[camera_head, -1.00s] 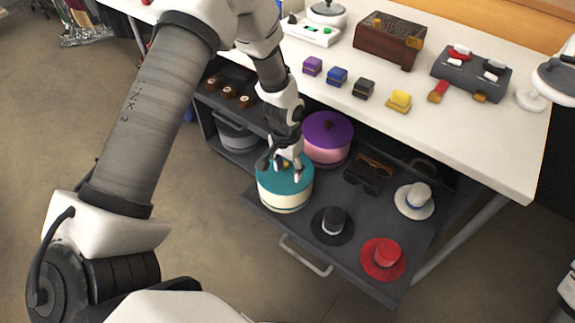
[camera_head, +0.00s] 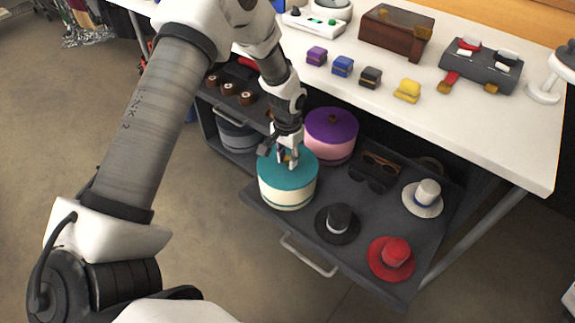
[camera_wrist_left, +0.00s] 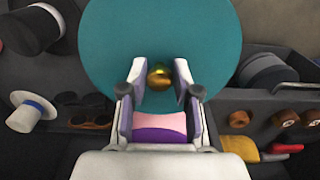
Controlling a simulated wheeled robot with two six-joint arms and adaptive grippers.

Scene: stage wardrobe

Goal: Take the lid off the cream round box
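The cream round box (camera_head: 288,194) with its teal lid (camera_head: 303,176) stands on the pulled-out dark shelf, at the shelf's left. The lid sits level on the box. My left gripper (camera_head: 288,160) points down over the lid's middle. In the left wrist view, the teal lid (camera_wrist_left: 215,35) fills the centre, and its gold knob (camera_wrist_left: 159,78) lies between the two fingertips of my left gripper (camera_wrist_left: 160,72). The fingers are apart, with a gap on both sides of the knob. The head view hides most of the knob. My right gripper is not in view.
A pink box with a purple lid (camera_head: 331,126) stands close behind the cream box. Black (camera_head: 338,221), red (camera_head: 393,257) and white (camera_head: 424,197) hats and sunglasses (camera_head: 370,180) share the shelf (camera_head: 290,226). The white tabletop (camera_head: 440,127) overhangs the back.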

